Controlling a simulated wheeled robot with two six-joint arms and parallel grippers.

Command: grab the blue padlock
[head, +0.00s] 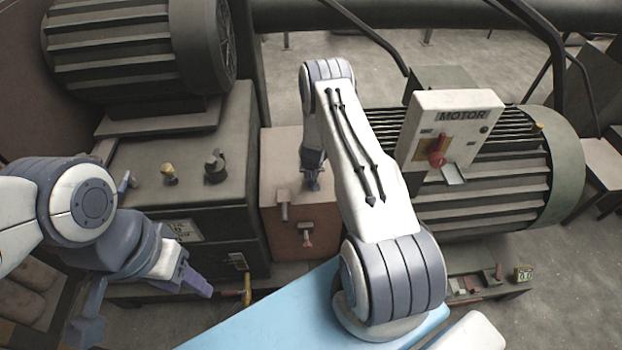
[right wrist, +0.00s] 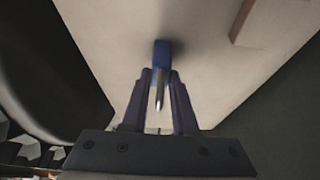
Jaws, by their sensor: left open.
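The blue padlock (right wrist: 161,52) shows in the right wrist view against a pale flat surface, with a thin metal part pointing back between my fingers. My right gripper (right wrist: 161,74) has one finger on each side of it, with the tips close to its blue body. I cannot tell whether the fingers press on it. In the head view my right gripper (head: 312,182) is small and partly behind my right arm, over the brownish box (head: 275,165); the padlock is not clearly distinguishable there. My left gripper (head: 146,312) is open and empty at the lower left, well away from the box.
A dark cabinet (head: 150,225) with small valves on top stands left of the box. A large ribbed motor (head: 500,180) with a panel marked MOTOR (head: 460,130) is at the right. Handles (head: 307,238) stick out of the box's front. A low ledge (head: 490,296) holds small items.

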